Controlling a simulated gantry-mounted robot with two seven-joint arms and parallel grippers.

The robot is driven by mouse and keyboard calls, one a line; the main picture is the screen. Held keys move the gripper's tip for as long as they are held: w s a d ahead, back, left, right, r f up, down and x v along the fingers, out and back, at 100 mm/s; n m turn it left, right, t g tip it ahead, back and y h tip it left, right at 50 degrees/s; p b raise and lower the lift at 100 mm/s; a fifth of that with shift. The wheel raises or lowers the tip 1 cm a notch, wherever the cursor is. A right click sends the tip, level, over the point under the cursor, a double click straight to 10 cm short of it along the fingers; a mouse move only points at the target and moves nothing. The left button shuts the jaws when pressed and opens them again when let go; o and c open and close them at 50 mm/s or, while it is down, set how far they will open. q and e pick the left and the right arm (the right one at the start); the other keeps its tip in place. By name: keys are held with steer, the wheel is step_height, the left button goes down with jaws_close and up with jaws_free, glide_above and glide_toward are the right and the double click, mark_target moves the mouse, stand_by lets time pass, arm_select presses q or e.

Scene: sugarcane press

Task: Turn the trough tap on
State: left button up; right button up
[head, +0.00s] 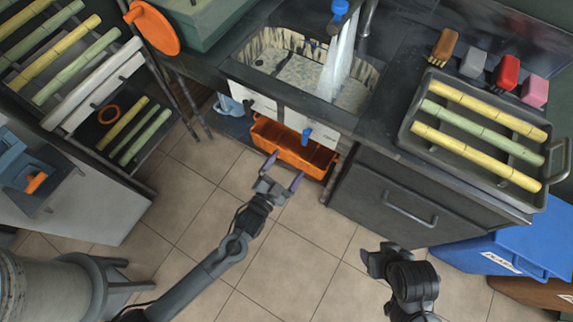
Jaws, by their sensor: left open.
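A small blue tap handle (307,135) sits on the white front under the sink, above an orange trough (270,138). A second blue tap handle (340,7) is at the top of the sink (290,62), where a pale stream of water (338,58) falls into the basin. My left gripper (284,169) is open and empty, just in front of the trough, below and left of the lower blue handle and apart from it. My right gripper (374,262) is at the lower right, away from both taps; its jaws do not show clearly.
A grey tray (405,128) of cane sticks lies on the right counter beside several coloured brushes or sponges. A drawer handle (396,210) juts out below it. A blue bin (500,245) stands right. A cane rack is at left. Tiled floor around my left gripper is clear.

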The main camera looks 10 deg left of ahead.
mark_target(304, 138)
arm_select(q)
steer(key=shift+c, duration=1)
steer(key=shift+s+d+r+n+y, duration=0.1)
steer(key=shift+d+r+n+y, duration=0.15)
steer(key=shift+n, duration=0.35)
steer(key=shift+c, duration=1.1)
steer(key=n, duration=0.1)
steer(key=n+y, duration=0.1)
steer(key=n, duration=0.1)
steer(key=s+d+n+t+y+p, duration=0.1)
steer(key=shift+r, duration=0.35)
steer(key=c, duration=0.5)
steer(key=w+d+n+b, duration=0.1)
steer(key=w, duration=0.2)
steer(key=w+d+n+b, duration=0.1)
steer(key=w, duration=0.2)
steer(key=w+n+y+b, duration=0.1)
steer(key=w, duration=0.3)
steer(key=shift+d, duration=0.4)
jaws_close()
steer(key=shift+r, duration=0.15)
